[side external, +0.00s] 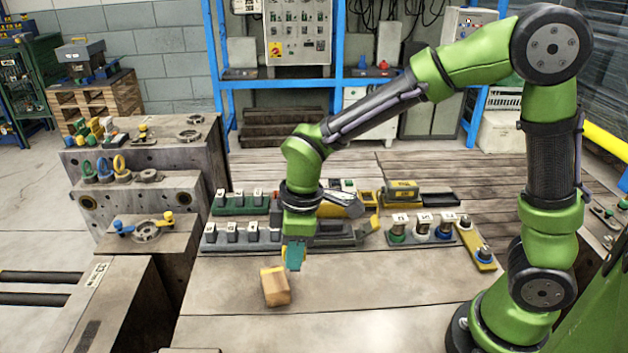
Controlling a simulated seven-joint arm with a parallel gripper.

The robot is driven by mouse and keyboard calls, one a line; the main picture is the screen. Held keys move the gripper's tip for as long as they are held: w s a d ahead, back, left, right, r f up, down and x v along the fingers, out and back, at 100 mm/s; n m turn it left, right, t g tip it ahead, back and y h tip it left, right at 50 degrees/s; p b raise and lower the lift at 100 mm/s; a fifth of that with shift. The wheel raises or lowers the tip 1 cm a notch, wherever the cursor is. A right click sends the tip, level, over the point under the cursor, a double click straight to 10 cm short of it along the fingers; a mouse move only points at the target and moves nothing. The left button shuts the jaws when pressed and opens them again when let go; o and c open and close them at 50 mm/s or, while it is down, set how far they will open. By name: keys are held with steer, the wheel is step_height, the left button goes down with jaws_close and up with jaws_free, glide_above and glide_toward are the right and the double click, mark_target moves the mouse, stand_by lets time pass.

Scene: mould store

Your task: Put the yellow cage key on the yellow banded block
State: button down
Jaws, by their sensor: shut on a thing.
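My gripper (293,262) points down over the front of the bench, with its teal end at the upper right corner of a tan block (276,290). It is shut on this block, which is tilted and has a dark line near its top; I cannot tell whether it touches the bench. No key shape is clear in it. The finger contact is too small to see.
Green and grey racks (240,236) of dark-headed pieces stand left of my gripper. A yellow box (401,189) sits behind it. Large steel mould blocks (150,190) with rings and clamps fill the left.

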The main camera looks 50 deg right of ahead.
steer(key=w, duration=0.1)
steer(key=w+a, duration=0.1)
steer(key=w, duration=0.2)
steer(key=shift+a+f, duration=0.2)
steer(key=shift+a, duration=0.15)
steer(key=shift+w+f, duration=0.1)
steer(key=shift+f, duration=1.65)
steer(key=shift+f, duration=0.15)
steer(key=c, duration=1)
jaws_free()
